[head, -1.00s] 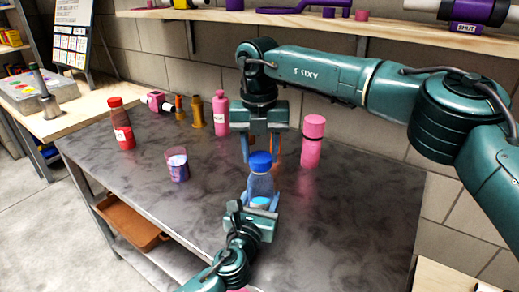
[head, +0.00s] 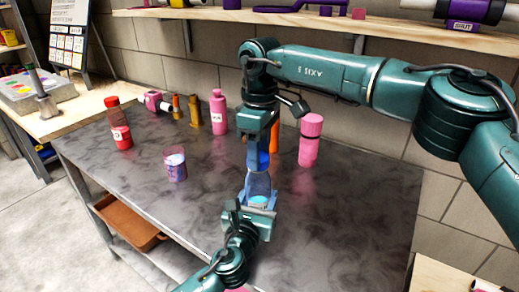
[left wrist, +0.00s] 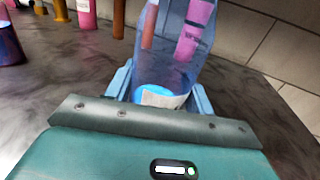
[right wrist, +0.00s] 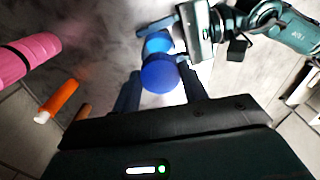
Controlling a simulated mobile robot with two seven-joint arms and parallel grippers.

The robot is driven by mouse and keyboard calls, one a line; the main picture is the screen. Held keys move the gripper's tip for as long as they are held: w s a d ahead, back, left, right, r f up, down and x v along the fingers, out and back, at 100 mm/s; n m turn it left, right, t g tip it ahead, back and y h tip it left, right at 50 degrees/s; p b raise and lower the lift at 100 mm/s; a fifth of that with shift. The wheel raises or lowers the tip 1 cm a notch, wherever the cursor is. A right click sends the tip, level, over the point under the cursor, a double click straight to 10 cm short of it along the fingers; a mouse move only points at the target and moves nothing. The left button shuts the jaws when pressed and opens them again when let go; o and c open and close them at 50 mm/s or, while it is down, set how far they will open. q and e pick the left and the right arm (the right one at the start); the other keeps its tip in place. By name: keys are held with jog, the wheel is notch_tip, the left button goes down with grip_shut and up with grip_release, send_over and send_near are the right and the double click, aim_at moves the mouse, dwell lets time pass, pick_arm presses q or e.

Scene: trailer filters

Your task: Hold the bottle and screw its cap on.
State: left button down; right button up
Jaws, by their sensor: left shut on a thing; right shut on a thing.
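A clear blue bottle (head: 259,184) stands upright near the middle of the table, with a light-blue bottom and a white label (left wrist: 160,97) in the left wrist view. My left gripper (head: 257,200) is shut around its lower part from the front. The blue cap (right wrist: 160,76) is at the bottle's top, partly hidden behind a finger in the head view (head: 263,160). My right gripper (head: 262,155) points down from above and is shut on the cap, with a finger on either side in the right wrist view. Whether the threads are engaged cannot be seen.
A pink bottle (head: 310,140) stands right of my right gripper, with an orange thing (head: 275,135) partly hidden behind it. A pink bottle (head: 218,112), a red bottle (head: 121,136) and a patterned cup (head: 175,163) stand to the left. The table's front right (head: 340,215) is clear.

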jog(key=o, duration=1)
jog(key=shift+c, duration=0.2)
jog(key=shift+r, duration=2.25)
jog(key=shift+c, duration=0.5)
